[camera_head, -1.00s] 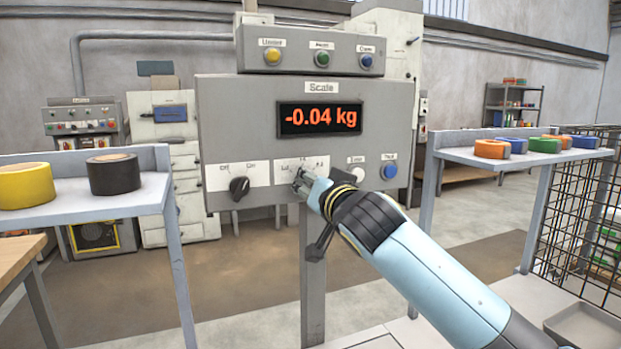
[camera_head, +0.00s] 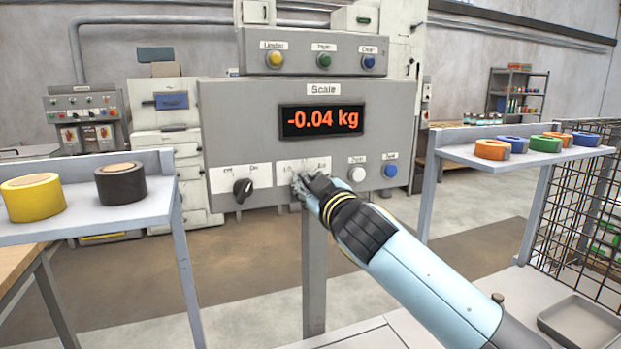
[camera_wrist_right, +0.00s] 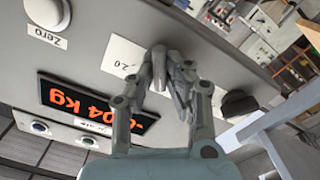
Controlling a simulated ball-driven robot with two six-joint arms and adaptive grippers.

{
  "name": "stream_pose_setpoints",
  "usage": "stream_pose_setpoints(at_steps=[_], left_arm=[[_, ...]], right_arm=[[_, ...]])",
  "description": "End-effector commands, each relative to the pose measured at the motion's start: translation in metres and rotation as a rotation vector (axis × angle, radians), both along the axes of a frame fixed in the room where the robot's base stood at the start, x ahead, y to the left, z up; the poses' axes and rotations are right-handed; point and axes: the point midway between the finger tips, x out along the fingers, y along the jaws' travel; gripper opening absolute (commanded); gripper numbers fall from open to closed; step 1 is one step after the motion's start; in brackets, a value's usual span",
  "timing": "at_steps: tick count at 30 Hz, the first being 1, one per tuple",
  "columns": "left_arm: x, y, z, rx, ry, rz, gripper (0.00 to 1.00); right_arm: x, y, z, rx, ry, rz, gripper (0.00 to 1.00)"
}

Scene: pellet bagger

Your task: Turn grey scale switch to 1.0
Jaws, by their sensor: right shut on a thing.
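The scale panel (camera_head: 235,120) is a grey box with a display reading -0.04 kg (camera_head: 321,121). The grey scale switch (camera_wrist_right: 158,65) is on a white label plate low on the panel and is mostly covered by my right gripper (camera_head: 302,186). The right gripper, also seen in the wrist view (camera_wrist_right: 170,78), is shut on the switch. A 2.0 mark (camera_wrist_right: 124,62) shows beside the fingers in the wrist view. Which mark the switch points to is hidden. My left gripper is not in view.
A black rotary knob (camera_head: 242,190) sits left of the switch. A white Zero button (camera_head: 357,174) and a blue button (camera_head: 390,171) sit to its right. Shelves with tape rolls (camera_head: 121,183) and coloured rings (camera_head: 492,149) stand on both sides.

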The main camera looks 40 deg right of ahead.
Motion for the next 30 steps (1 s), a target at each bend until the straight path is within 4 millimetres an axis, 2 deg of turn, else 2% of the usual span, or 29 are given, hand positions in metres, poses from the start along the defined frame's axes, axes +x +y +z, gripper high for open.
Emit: stream_pose_setpoints(at_steps=[13,30], left_arm=[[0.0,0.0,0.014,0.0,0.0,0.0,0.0],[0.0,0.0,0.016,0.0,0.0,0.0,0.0]], right_arm=[[0.0,0.001,0.001,-0.268,0.063,0.001,0.0],[0.001,0.002,0.0,-0.329,0.076,0.001,0.0]])
